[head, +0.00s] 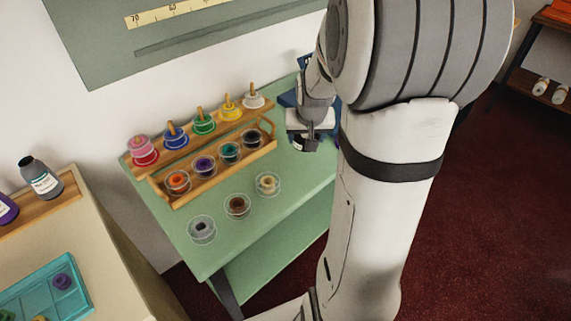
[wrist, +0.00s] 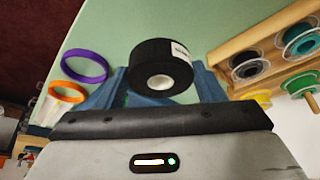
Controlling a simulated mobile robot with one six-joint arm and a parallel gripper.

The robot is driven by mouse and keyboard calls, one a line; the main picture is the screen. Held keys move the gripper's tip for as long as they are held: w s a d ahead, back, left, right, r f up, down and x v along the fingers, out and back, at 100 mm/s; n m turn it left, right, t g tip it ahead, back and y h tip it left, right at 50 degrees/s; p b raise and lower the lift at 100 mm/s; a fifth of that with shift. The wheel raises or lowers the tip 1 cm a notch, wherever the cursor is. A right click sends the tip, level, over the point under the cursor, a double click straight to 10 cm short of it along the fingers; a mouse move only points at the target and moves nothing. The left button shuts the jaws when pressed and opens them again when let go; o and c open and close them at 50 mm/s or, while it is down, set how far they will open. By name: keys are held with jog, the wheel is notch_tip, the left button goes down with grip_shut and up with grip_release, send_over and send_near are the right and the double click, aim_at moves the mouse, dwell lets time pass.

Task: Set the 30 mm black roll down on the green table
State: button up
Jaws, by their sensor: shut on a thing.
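The black roll (wrist: 150,62) has a white core and a white label, and sits between the blue fingers of my gripper (wrist: 162,82) in the wrist view. My gripper (head: 303,138) is shut on it. In the head view my gripper is over the back right part of the green table (head: 292,185), and only a dark bit of the roll shows below it. The pale green table top lies behind the roll in the wrist view. I cannot tell whether the roll touches the table.
A wooden rack (head: 222,168) with several coloured spools stands left of my gripper. Three clear-flanged spools, grey (head: 202,229), brown (head: 238,205) and tan (head: 267,183), lie in front of it. A purple ring (wrist: 85,66) and an orange ring (wrist: 67,92) are near the roll.

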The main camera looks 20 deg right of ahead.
aim_at(305, 163)
jog(key=shift+f+b, duration=0.3)
jog(key=shift+f, duration=2.85)
jog(key=shift+f, duration=0.15)
jog(key=o, duration=1)
